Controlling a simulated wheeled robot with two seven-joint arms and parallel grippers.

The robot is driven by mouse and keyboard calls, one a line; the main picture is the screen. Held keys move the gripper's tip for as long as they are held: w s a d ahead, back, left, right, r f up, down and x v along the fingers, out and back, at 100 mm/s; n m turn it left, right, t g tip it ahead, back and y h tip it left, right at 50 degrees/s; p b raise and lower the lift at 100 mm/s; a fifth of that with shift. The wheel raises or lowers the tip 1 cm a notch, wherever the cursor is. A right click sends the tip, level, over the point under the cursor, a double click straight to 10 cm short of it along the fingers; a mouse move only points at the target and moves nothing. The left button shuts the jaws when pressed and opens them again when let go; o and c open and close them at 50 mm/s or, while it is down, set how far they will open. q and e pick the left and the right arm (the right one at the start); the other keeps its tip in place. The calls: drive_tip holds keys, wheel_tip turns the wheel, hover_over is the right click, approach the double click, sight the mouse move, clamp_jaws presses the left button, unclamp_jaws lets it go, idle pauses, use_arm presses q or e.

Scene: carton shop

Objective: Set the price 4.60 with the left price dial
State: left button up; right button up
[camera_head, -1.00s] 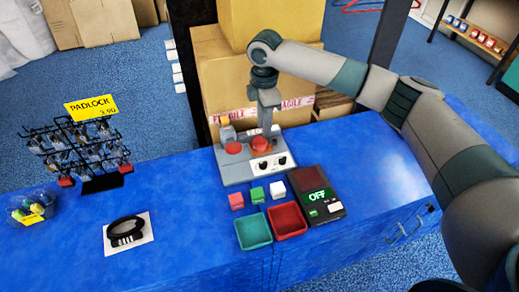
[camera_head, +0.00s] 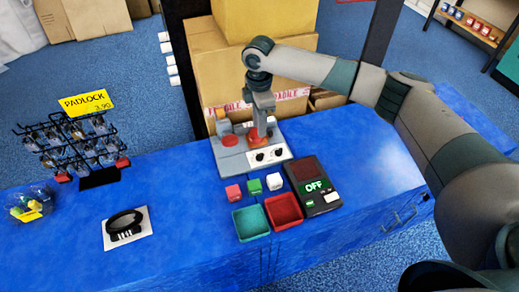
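The left price dial (camera_head: 259,156) is a small black knob on the white front panel of a grey console. A second black dial (camera_head: 278,152) sits to its right. The marks around both dials are too small to read. My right gripper (camera_head: 259,138) comes down from above onto the console, just behind the dials, at the right red dome. It hides part of that dome, and I cannot tell whether it touches it. Its finger opening is too small to judge. A dark device (camera_head: 313,187) to the right shows "OFF" in green. My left gripper is out of view.
A left red dome (camera_head: 230,140) stands on the console. Red, green and white cubes lie in front, with a teal tray (camera_head: 251,236) and a red tray (camera_head: 298,218). A padlock rack (camera_head: 78,150) stands left, signed 3.90. Cartons stand behind. The counter between is mostly clear.

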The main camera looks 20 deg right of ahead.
sight(260, 154)
wheel_tip(260, 154, down, 13)
drive_tip(key=shift+f+p, duration=0.2)
drive_tip(key=shift+p, duration=1.05)
clamp_jaws()
